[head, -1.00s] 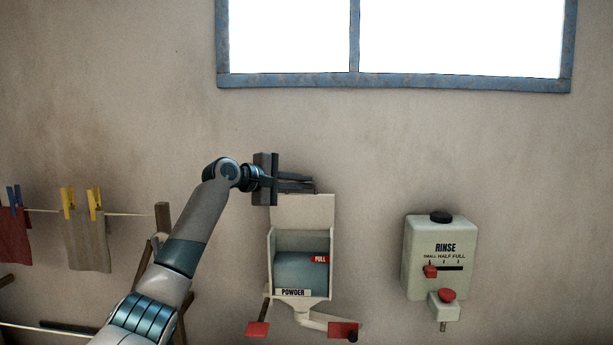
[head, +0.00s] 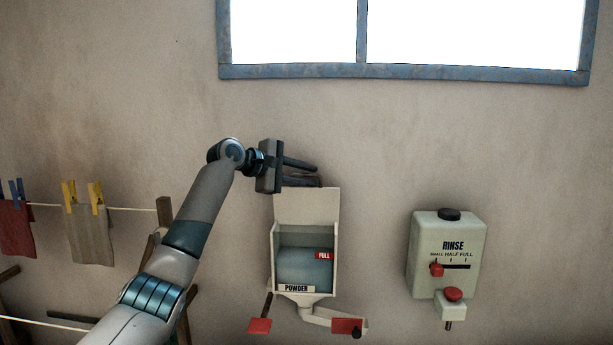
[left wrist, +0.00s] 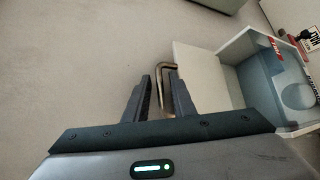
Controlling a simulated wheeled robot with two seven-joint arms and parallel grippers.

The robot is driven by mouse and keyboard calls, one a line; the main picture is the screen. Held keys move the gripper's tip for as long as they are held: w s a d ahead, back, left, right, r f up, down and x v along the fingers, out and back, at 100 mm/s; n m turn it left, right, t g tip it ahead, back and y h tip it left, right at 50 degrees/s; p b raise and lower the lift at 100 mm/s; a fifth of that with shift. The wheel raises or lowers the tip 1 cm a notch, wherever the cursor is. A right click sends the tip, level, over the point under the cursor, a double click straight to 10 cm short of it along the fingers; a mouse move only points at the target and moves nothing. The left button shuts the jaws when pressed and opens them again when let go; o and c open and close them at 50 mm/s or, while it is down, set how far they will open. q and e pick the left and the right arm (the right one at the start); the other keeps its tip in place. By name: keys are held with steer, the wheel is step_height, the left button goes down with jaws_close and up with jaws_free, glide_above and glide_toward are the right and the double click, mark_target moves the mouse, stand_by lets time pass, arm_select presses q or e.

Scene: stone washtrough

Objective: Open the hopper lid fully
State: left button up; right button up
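The powder hopper (head: 306,262) hangs on the wall, with blue-grey contents showing through its open front. Its pale lid (head: 307,206) stands upright above the box, and also shows in the left wrist view (left wrist: 205,72). A bent metal handle (left wrist: 162,68) sticks out at the lid's edge in the left wrist view. My left gripper (head: 317,174) is at the top edge of the lid, its fingers apart. In the left wrist view the handle lies between the spread fingers, with gaps visible; I cannot tell whether either finger touches it. My right gripper is not in view.
A rinse dispenser (head: 445,258) is on the wall to the right. Red paddles (head: 260,326) sit below the hopper. Cloths hang from a line (head: 130,208) at the left. A blue-framed window (head: 400,72) is above. The wall between hopper and window is bare.

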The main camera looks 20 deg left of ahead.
arm_select(q)
steer(key=shift+f, duration=0.2)
steer(key=b+v, duration=0.8)
steer(key=v, duration=0.9)
steer(key=shift+s+r+b, duration=0.15)
steer(key=shift+r+b, duration=0.1)
steer(key=shift+b, duration=0.1)
steer(key=shift+a, duration=0.1)
